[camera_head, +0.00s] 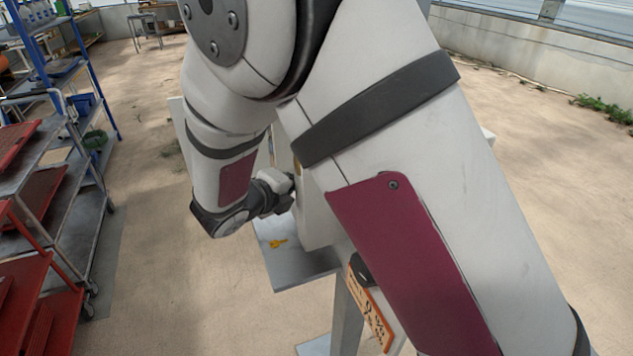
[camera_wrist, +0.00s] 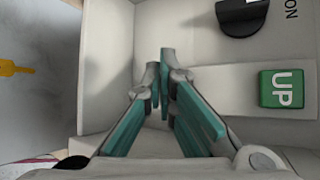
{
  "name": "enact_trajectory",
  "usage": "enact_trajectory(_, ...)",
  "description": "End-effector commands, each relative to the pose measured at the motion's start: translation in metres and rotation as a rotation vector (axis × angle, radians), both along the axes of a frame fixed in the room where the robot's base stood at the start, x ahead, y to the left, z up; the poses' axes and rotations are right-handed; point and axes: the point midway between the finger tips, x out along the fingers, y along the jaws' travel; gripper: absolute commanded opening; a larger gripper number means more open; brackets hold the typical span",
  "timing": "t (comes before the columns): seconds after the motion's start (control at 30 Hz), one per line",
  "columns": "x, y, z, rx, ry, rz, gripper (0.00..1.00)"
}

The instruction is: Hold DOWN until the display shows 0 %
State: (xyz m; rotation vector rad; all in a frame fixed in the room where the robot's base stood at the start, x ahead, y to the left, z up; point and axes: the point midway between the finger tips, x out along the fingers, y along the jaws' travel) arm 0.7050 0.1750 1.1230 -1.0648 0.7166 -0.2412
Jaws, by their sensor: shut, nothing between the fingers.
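My gripper (camera_wrist: 160,66) is shut and empty in the wrist view, its teal-padded fingers reaching towards a pale machine housing (camera_wrist: 185,50). I cannot tell whether the fingertips touch it. A green button marked UP (camera_wrist: 282,88) sits on a raised pale strip to the right of the fingers, apart from them. No DOWN button and no display can be seen in either view. In the head view my arm covers most of the machine (camera_head: 316,218), and the fingertips are hidden there.
A black knob (camera_wrist: 243,15) sits near the lettering ON. A yellow key-like object (camera_wrist: 14,68) lies on a grey surface at left; it also shows in the head view (camera_head: 278,243). Shelves with red trays (camera_head: 25,265) stand at left. An orange-and-white sign (camera_head: 370,305) is below my arm.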

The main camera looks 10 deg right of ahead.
Motion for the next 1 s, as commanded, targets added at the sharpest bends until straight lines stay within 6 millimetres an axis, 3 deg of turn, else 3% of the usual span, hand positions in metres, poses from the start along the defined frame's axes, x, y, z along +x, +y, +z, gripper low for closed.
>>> enact_trajectory(1.0,0.004,-0.017,0.001,-0.005,-0.002,-0.014,0.0)
